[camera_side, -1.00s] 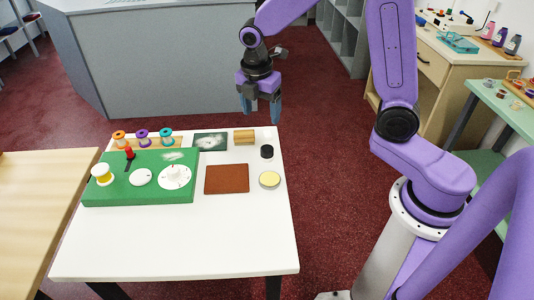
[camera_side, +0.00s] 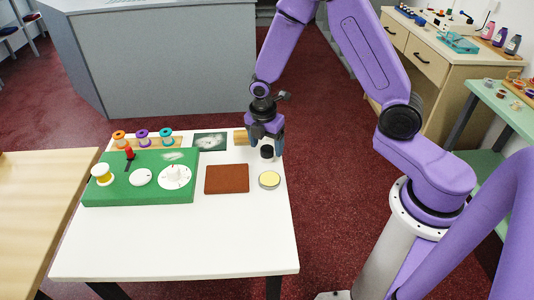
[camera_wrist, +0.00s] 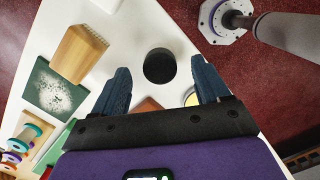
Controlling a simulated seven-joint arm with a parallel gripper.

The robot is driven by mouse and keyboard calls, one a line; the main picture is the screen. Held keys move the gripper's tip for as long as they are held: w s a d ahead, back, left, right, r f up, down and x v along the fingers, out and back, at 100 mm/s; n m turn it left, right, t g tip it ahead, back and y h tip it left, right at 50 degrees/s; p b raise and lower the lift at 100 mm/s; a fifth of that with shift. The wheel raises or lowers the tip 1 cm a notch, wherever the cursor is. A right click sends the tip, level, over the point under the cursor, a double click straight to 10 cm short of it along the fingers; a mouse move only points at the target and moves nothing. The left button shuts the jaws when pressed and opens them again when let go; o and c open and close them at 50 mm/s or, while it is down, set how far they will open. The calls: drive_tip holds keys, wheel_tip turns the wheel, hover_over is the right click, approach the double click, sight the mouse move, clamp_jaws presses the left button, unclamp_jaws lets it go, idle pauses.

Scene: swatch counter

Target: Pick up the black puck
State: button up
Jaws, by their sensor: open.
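The black puck (camera_side: 267,152) lies on the white table near its far right corner. In the wrist view the puck (camera_wrist: 159,66) is between and a little beyond the two blue fingertips, with clear space on either side. My gripper (camera_side: 266,140) is above and right beside the puck in the side view, its fingers pointing down. In the wrist view my gripper (camera_wrist: 162,82) is open and holds nothing. Whether a finger touches the puck I cannot tell from the side view.
A wooden block (camera_wrist: 78,54) and a dark speckled card (camera_side: 210,142) lie left of the puck. A brown pad (camera_side: 227,179) and a round yellow-topped tin (camera_side: 269,180) lie nearer. A green board (camera_side: 108,192) and spools (camera_side: 142,137) are further left. The front of the white table (camera_side: 180,245) is clear.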

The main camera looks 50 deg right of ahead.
drive_tip(key=shift+d+f, duration=0.2)
drive_tip(key=shift+f, duration=1.1)
drive_tip(key=c, duration=1.1)
drive_tip(key=shift+r, duration=0.15)
drive_tip(key=shift+r, duration=0.5)
drive_tip(key=shift+s+d+r, duration=0.1)
drive_tip(key=shift+s+r, duration=1.85)
drive_tip(key=shift+s, duration=0.35)
drive_tip(key=shift+s+d+r, duration=0.1)
drive_tip(key=shift+s+r, duration=1.85)
drive_tip(key=shift+s, duration=0.4)
drive_tip(key=shift+s+r, duration=1.95)
drive_tip(key=shift+s, duration=0.35)
